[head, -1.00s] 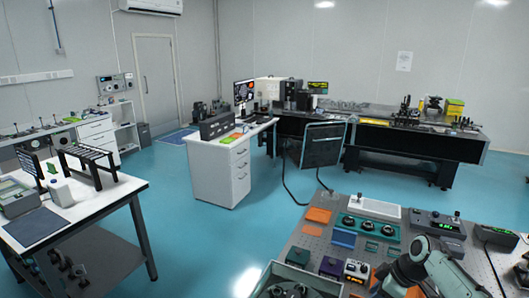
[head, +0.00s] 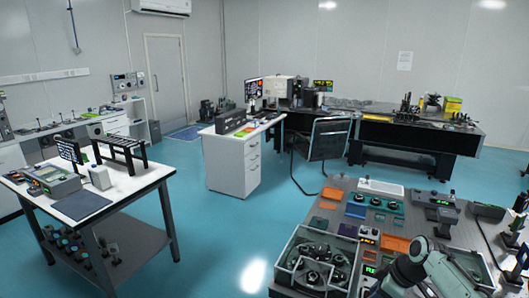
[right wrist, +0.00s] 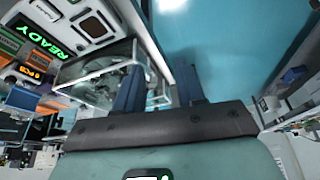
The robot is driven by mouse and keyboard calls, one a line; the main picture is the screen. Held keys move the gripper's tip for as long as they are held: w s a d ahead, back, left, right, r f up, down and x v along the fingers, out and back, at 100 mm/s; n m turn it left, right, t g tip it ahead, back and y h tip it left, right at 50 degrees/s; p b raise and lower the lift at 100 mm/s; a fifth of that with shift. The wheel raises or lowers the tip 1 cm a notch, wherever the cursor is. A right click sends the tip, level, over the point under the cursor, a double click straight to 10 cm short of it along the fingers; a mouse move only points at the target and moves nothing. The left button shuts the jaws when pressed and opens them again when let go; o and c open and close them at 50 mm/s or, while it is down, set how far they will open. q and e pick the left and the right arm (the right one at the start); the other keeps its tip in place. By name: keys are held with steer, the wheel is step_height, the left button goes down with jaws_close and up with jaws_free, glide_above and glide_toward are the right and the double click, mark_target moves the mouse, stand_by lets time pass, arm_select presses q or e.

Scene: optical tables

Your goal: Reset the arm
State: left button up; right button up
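My right arm (head: 425,268) comes in at the lower right of the head view, bent over the near optical table (head: 300,222). Its gripper cannot be made out there. In the right wrist view my right gripper (right wrist: 160,88) shows two dark blue fingers standing apart, with nothing held between them. Behind the fingers are a clear-walled tray (right wrist: 110,75) and the blue floor (right wrist: 220,50). My left gripper is not in view.
The near table carries a tray of round parts (head: 318,258), orange and blue blocks, and small instruments. A white-topped table (head: 130,185) stands at left, a white desk (head: 232,170) in the middle, a black chair (head: 328,140) beside it. Blue floor between them is clear.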

steer(key=s+a+f+m+g, duration=0.1)
steer(key=s+a+f+m, duration=0.15)
steer(key=f, duration=0.65)
steer(key=s+a+f+m, duration=0.2)
steer(key=a+f, duration=0.2)
steer(key=f, duration=0.5)
steer(key=s+a+f+m+g, duration=0.1)
steer(key=s+a+f+m, duration=0.15)
steer(key=f, duration=0.65)
steer(key=s+a+f+m, duration=0.2)
steer(key=s+f, duration=0.2)
steer(key=s, duration=0.5)
steer(key=s+a+f+m+g, duration=0.1)
steer(key=s+a+f+m, duration=0.2)
steer(key=s, duration=0.6)
steer(key=s+a+f+m, duration=0.2)
steer(key=s+f, duration=0.3)
steer(key=s, duration=0.4)
steer(key=shift+s+a+f+m, duration=0.15)
steer(key=shift+s+a+m, duration=0.15)
steer(key=shift+a, duration=0.2)
steer(key=shift+d, duration=0.1)
